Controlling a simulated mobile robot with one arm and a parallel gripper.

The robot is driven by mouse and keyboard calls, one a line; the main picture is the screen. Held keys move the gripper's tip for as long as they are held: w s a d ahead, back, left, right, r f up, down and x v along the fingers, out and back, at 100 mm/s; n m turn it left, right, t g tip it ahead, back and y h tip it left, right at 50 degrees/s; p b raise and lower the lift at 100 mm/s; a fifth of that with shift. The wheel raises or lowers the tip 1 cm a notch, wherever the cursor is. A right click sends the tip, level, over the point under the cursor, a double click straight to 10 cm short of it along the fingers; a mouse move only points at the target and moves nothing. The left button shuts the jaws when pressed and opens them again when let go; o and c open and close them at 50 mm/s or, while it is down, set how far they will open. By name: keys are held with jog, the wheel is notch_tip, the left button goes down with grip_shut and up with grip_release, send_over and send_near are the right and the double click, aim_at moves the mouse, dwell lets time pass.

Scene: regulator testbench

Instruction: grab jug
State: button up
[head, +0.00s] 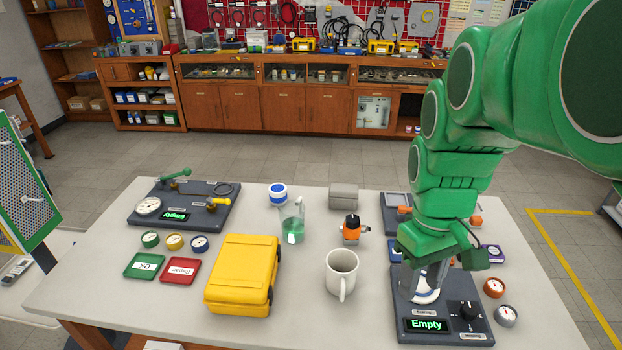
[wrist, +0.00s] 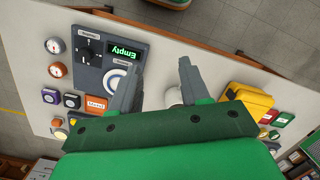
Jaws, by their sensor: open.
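A clear jug (head: 292,222) with a greenish tint, a handle and a small white label stands upright on the table behind the yellow case. I cannot make it out in the wrist view. My gripper (head: 424,288) is to its right and nearer the front, above the dark heating panel (head: 445,325) with the "Empty" display. In the wrist view my gripper (wrist: 156,72) is open, with nothing between its fingers. The panel (wrist: 98,62) lies under the left finger there.
A white mug (head: 342,273) stands between the jug and my gripper; the right finger partly hides it in the wrist view. A yellow case (head: 242,275), an orange regulator (head: 352,228) and a blue-lidded jar (head: 278,194) surround the jug. A grey box (head: 343,196) stands behind.

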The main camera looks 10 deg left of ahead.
jog(key=w+a+n, duration=0.3)
jog(key=w+n, duration=0.3)
jog(key=w, duration=0.7)
jog(key=n+t, duration=0.2)
jog(key=n, duration=1.7)
send_over(301, 198)
jog(key=f, duration=1.2)
jog(key=shift+w+f, duration=0.1)
jog(key=shift+w, duration=0.15)
jog(key=shift+n, duration=0.4)
jog(key=shift+w+f, duration=0.2)
jog(key=shift+f, duration=4.1)
grip_shut()
